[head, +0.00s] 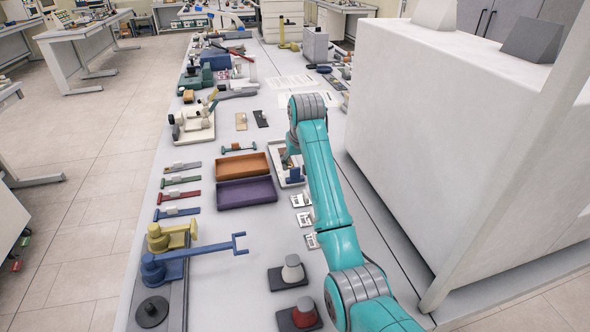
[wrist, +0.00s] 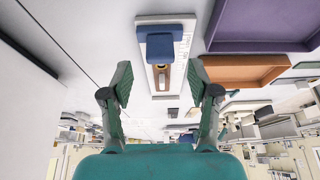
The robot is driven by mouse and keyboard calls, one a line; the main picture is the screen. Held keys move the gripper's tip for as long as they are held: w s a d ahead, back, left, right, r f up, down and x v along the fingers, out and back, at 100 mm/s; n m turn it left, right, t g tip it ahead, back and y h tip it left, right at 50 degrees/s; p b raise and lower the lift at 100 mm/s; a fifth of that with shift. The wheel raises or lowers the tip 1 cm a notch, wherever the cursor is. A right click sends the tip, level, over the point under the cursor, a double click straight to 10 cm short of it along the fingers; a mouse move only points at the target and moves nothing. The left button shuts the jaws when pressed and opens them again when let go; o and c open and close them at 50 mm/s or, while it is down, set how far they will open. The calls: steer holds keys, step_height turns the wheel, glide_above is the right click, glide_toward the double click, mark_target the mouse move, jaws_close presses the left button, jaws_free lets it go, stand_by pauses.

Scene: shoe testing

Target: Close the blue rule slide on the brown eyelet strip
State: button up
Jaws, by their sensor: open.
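In the wrist view, the blue rule slide (wrist: 160,46) sits on a white plate with ruler marks (wrist: 186,40). The brown eyelet strip (wrist: 161,76) lies along the plate, with one end going under or against the slide; whether the slide grips it I cannot tell. My gripper (wrist: 159,85) is open and empty, its two fingers apart on either side of the plate's near end. The slide lies beyond the fingertips in the picture.
A brown tray (head: 241,155) and a purple tray (head: 246,181) lie just left of the plate. Small white cards (head: 304,219) lie nearer on the table. Several coloured slide gauges (head: 178,197) lie further left. A large white cabinet (head: 470,130) stands to the right.

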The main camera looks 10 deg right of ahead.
mark_target(295, 168)
steer(key=shift+x, duration=2.25)
